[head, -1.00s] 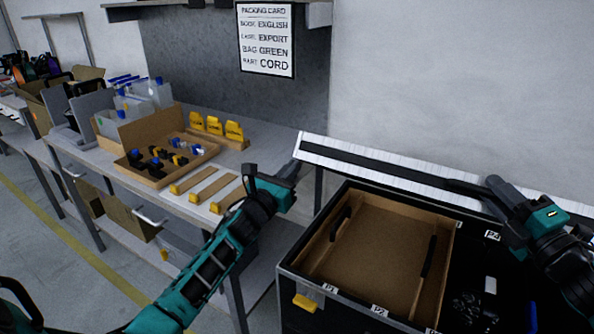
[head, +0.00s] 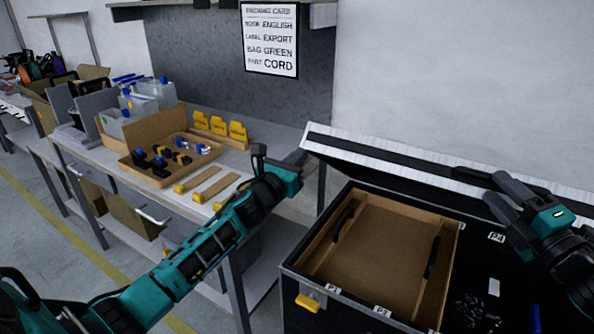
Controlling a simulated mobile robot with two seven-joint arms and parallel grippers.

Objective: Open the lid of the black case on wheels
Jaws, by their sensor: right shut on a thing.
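The black case (head: 287,290) stands at the lower right. Its lid (head: 400,158) is raised along the back side, showing a dark inside and a pale striped edge, so the case stands open. My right gripper (head: 500,196) is at the right part of the lid and shut on it; the exact contact is partly hidden by its fingers. My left gripper (head: 290,160) is beside the lid's left end, over the bench's right end, and appears apart from the lid. Its fingers are seen edge-on.
Inside the case are a brown tray (head: 385,255) with black handles and a dark compartment. A yellow latch (head: 307,303) is on the case front. The bench (head: 110,155) at left holds a cardboard box (head: 125,160), yellow tags and bins. A packing card (head: 269,40) hangs behind.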

